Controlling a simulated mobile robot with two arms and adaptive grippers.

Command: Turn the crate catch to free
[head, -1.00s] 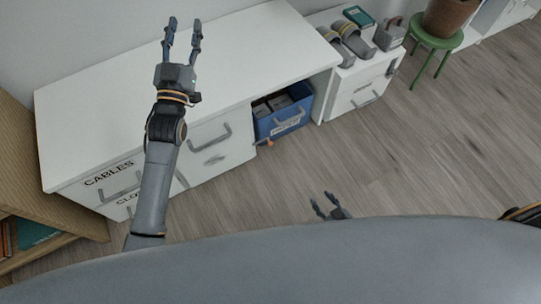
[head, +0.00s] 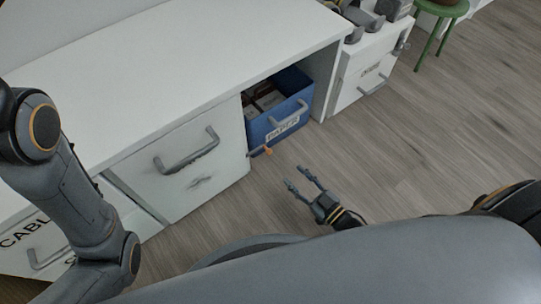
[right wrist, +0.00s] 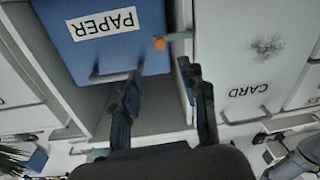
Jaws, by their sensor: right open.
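The blue crate (head: 264,124) labelled PAPER sits in the open bay of the white desk. The crate catch (head: 267,150), a small bar with an orange tip, is at the crate's lower front left, beside the white drawer front. In the right wrist view, which is upside down, the catch (right wrist: 160,43) lies across the edge between the crate (right wrist: 100,62) and the CARD panel. My right gripper (head: 295,176) is open and empty, in front of the desk and apart from the catch. Its fingers (right wrist: 160,80) point towards the catch. My left gripper is outside the head view.
The white desk (head: 190,75) has a drawer front with a grey handle (head: 187,152) left of the crate. A white cabinet (head: 362,75) stands right of the bay, and a green stool (head: 440,12) farther right. The floor (head: 400,150) to the right is clear.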

